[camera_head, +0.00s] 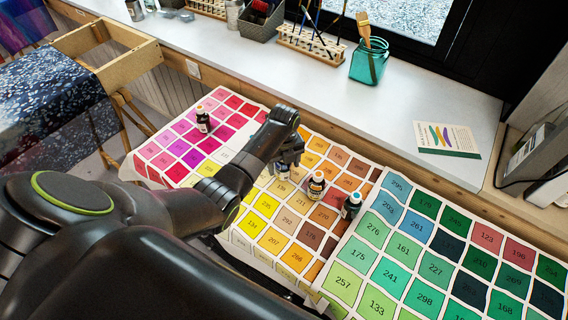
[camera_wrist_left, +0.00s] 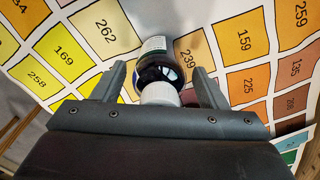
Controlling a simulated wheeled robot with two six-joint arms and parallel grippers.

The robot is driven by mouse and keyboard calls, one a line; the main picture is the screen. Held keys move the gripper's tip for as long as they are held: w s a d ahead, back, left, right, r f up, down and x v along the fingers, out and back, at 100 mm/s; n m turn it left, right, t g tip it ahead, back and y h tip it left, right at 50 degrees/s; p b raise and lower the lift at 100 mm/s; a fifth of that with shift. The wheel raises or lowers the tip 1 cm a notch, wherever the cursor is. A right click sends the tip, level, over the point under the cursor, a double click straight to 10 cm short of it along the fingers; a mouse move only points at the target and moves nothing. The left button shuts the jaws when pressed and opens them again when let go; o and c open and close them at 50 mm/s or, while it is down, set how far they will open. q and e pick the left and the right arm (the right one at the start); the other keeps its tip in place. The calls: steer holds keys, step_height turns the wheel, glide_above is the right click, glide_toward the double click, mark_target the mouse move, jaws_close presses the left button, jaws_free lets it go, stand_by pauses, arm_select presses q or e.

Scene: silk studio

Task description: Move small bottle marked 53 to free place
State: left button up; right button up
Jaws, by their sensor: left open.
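My left gripper (camera_head: 290,158) is low over the orange and yellow colour chart (camera_head: 270,205). In the left wrist view its two fingers (camera_wrist_left: 162,82) are apart. A small dark bottle with a white cap and pale label (camera_wrist_left: 158,72) is between them, near swatches 262 and 239. I cannot tell whether the fingers touch it. In the head view the gripper mostly hides this bottle. No number 53 is readable on any bottle. My right gripper is not in view.
An orange-capped bottle (camera_head: 316,186) and a dark bottle (camera_head: 351,206) stand right of the gripper. Another bottle (camera_head: 203,120) stands on the pink chart (camera_head: 170,150). A green-blue chart (camera_head: 400,265) lies right. The white sill (camera_head: 310,88) carries a teal jar (camera_head: 369,63) and leaflet (camera_head: 447,138).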

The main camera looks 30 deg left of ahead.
arm_select(q)
step_height(320, 180, up, 12)
steer(key=shift+r+b, duration=0.15)
steer(key=shift+b, duration=0.55)
stand_by(0.4)
